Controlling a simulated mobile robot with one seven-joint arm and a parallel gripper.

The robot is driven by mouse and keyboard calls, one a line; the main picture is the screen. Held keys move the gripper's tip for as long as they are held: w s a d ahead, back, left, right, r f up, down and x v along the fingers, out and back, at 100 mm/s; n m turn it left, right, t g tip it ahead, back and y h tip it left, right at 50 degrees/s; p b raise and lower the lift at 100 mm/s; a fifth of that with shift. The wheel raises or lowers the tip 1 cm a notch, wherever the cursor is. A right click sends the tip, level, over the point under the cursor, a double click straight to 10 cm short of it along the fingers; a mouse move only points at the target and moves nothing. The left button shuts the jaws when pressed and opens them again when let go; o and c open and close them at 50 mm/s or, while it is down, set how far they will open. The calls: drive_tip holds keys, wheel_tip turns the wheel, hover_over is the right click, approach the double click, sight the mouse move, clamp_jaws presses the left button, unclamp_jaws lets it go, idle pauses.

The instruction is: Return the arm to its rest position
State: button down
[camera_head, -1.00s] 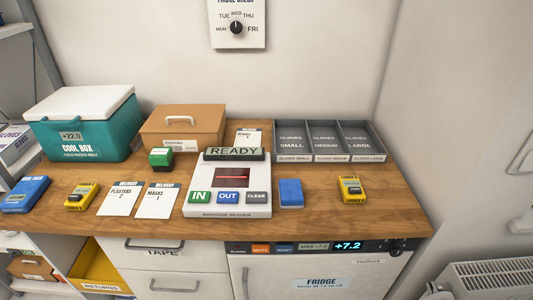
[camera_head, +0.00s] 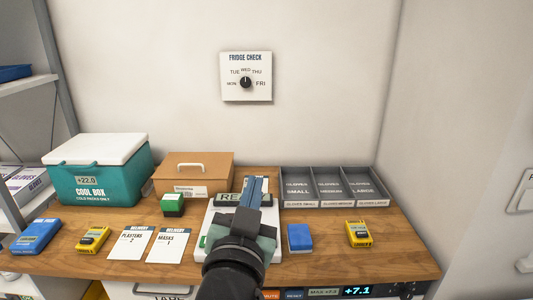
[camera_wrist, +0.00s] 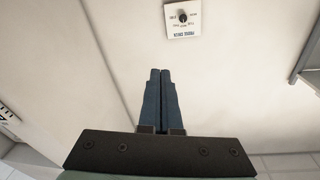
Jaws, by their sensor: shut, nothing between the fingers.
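My gripper (camera_head: 256,192) reaches up from the bottom middle of the head view, in front of the barcode reader (camera_head: 217,217), and hides much of it. Its two blue fingers are together with nothing between them. In the wrist view my gripper (camera_wrist: 160,75) is also shut and empty, against a pale wall. The fridge check dial panel (camera_head: 246,90) is on the wall above, its knob pointing near WED. The dial panel also shows at the top of the wrist view (camera_wrist: 183,18), apart from the fingertips.
On the wooden counter (camera_head: 400,245) stand a teal cool box (camera_head: 100,180), a cardboard box (camera_head: 215,172), a grey glove tray (camera_head: 333,203), a green-topped block (camera_head: 173,205), a blue block (camera_head: 299,237) and yellow devices (camera_head: 358,234). Two delivery cards (camera_head: 130,244) lie flat.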

drive_tip(key=s+r+n+t, duration=0.1)
drive_tip(key=s+r+t, duration=0.2)
drive_tip(key=r, duration=0.6)
drive_tip(key=s+d+r+n+t+y, duration=0.1)
drive_tip(key=s+r+t, duration=0.2)
drive_tip(key=s+r, duration=0.5)
drive_tip(key=s+d+r+n+t+y, duration=0.1)
drive_tip(key=s+r, duration=0.4)
drive_tip(key=r, duration=0.5)
drive_tip(key=shift+s+r+n+t, duration=0.15)
drive_tip(key=shift+r+n+t, duration=0.25)
drive_tip(key=shift+t, duration=0.5)
drive_tip(key=shift+f, duration=0.1)
